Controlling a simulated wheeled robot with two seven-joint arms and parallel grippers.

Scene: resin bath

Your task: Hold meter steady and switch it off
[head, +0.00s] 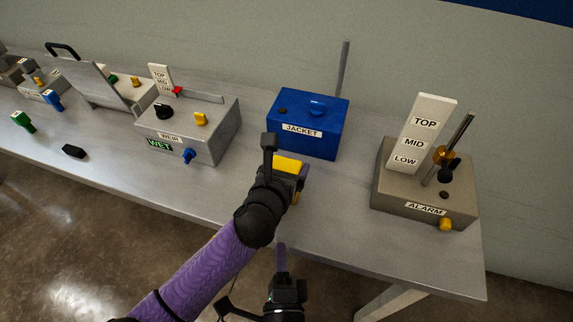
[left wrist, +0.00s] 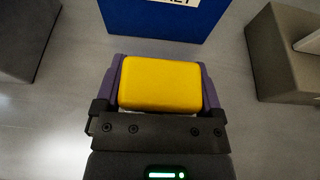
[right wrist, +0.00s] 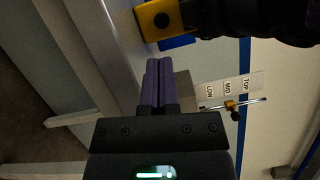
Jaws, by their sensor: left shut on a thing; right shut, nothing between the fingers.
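The meter is a yellow block with rounded edges (head: 287,162), seen in front of the blue JACKET box. My left gripper (left wrist: 160,78) is shut on it, with a purple finger on each side of the yellow body. In the right wrist view the meter (right wrist: 151,22) shows a dark round spot on one face, which may be a knob or button. My right gripper (head: 281,252) is shut and empty, below and apart from the meter in the head view. In the right wrist view its purple fingers (right wrist: 158,68) are pressed together, pointing towards the meter. Any display is hidden.
The blue JACKET box (head: 318,142) stands behind the meter. The grey ALARM box (head: 400,202) with a white level board stands right. The WEIR box (head: 222,133) stands left. A black block (head: 73,151) and a green piece (head: 24,122) lie further left. The front table strip is mostly clear.

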